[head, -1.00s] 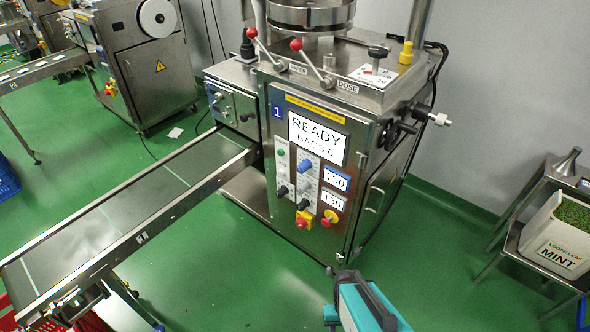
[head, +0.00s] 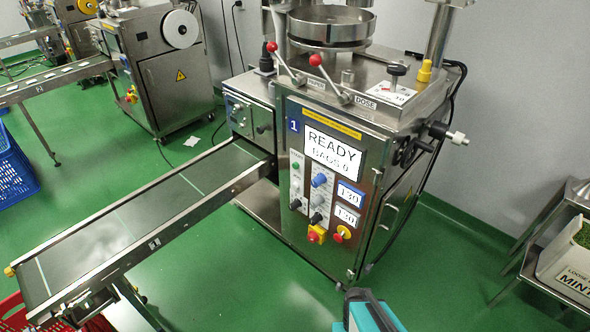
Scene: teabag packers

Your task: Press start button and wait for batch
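Machine 1 (head: 330,225), a steel teabag packer, stands in the middle of the head view. Its display (head: 333,152) reads READY, BAGS 0. Below the display, a small green button (head: 295,166) sits at the top left of the control panel, under a label too small to read surely. My gripper is not in view. A teal and dark part at the bottom edge appears to be mine.
A red crate (head: 14,308) stands under the conveyor's end. A mint bin (head: 560,262) is on a rack at right. Green floor before the machine is clear.

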